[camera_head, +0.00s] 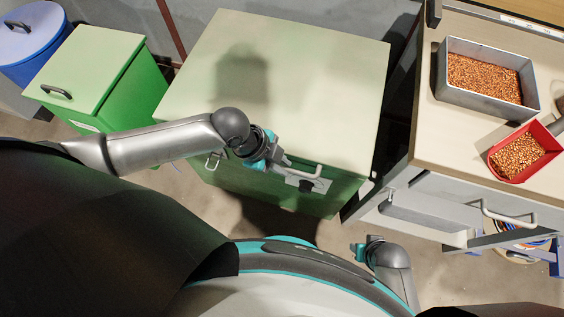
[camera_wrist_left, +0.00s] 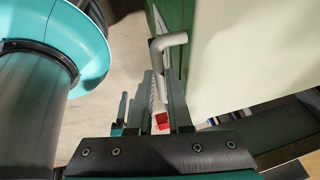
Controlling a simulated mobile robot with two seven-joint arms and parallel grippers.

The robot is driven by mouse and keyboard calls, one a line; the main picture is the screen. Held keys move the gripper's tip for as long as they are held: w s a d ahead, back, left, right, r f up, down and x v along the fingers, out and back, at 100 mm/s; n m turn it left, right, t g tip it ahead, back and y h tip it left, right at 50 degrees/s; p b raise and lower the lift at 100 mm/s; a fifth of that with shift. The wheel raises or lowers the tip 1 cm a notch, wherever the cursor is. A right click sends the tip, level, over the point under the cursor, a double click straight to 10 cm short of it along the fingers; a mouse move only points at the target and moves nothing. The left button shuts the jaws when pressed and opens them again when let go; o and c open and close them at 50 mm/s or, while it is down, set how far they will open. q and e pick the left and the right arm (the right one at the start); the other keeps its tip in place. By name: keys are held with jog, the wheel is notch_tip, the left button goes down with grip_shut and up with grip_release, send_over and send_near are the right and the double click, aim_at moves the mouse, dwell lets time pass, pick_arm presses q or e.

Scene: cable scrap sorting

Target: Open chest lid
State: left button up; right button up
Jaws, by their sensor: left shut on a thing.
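The chest is a large green box with a flat pale lid (camera_head: 290,75), in the middle of the head view. The lid looks closed. A light grey bar handle (camera_head: 312,170) sits at its front edge. My left gripper (camera_head: 296,174) is at the front of the chest, shut on this handle. In the left wrist view, the bent handle (camera_wrist_left: 170,42) runs between the fingers of the left gripper (camera_wrist_left: 165,80), beside the pale lid (camera_wrist_left: 250,50).
A smaller green bin (camera_head: 90,65) with a pale lid and a blue drum (camera_head: 30,42) stand left of the chest. At right, a workbench (camera_head: 440,135) carries a grey tray (camera_head: 450,92) and a red scoop (camera_head: 505,172) of copper-coloured scrap. Bare floor lies in front.

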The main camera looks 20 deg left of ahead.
pick_arm(q)
grip_shut()
dwell(0.8)
jog(key=shift+r, duration=0.1)
pick_arm(e)
jog(key=shift+r, duration=0.1)
